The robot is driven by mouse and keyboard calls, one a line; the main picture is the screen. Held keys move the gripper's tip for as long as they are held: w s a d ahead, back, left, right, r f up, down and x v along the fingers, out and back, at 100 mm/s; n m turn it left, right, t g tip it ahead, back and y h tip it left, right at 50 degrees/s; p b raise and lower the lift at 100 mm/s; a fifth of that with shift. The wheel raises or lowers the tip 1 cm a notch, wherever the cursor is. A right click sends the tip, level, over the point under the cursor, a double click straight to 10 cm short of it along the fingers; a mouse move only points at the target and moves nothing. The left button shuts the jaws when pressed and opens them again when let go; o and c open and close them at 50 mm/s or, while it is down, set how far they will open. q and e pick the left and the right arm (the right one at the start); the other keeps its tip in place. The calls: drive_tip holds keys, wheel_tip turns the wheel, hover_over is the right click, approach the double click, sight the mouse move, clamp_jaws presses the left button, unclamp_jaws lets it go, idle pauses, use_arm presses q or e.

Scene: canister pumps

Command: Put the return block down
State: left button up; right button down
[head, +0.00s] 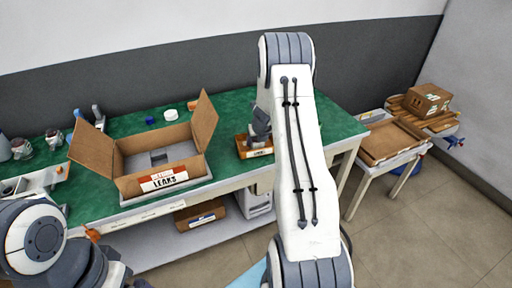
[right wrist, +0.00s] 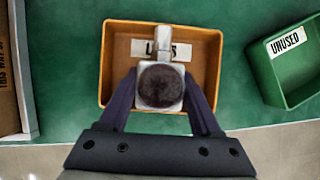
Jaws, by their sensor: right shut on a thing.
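My right gripper (right wrist: 161,98) is shut on a pale block with a dark round top, which I take to be the return block (right wrist: 160,86). A narrow pale part sticks out from its far side. In the right wrist view the block is over the orange tray (right wrist: 206,42), between its side walls. Whether it touches the tray floor I cannot tell. The tray has a white label partly covered by the block. In the head view the right gripper (head: 260,126) is at the orange tray (head: 242,143), and the block is not clear there. My left gripper is out of view.
A green bin marked UNUSED (right wrist: 272,72) stands right of the tray. An open cardboard box marked LEAKS (head: 190,176) stands left on the green bench (head: 228,113). A side table with a shallow brown tray (head: 395,137) is at the right.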

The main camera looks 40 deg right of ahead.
drive_tip(key=shift+f, duration=0.5)
drive_tip(key=shift+r, duration=0.15)
drive_tip(key=shift+c, duration=0.4)
unclamp_jaws()
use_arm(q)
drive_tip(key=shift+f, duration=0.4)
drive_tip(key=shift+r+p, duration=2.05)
use_arm(e)
drive_tip(key=v, duration=1.2)
drive_tip(key=shift+a, duration=0.15)
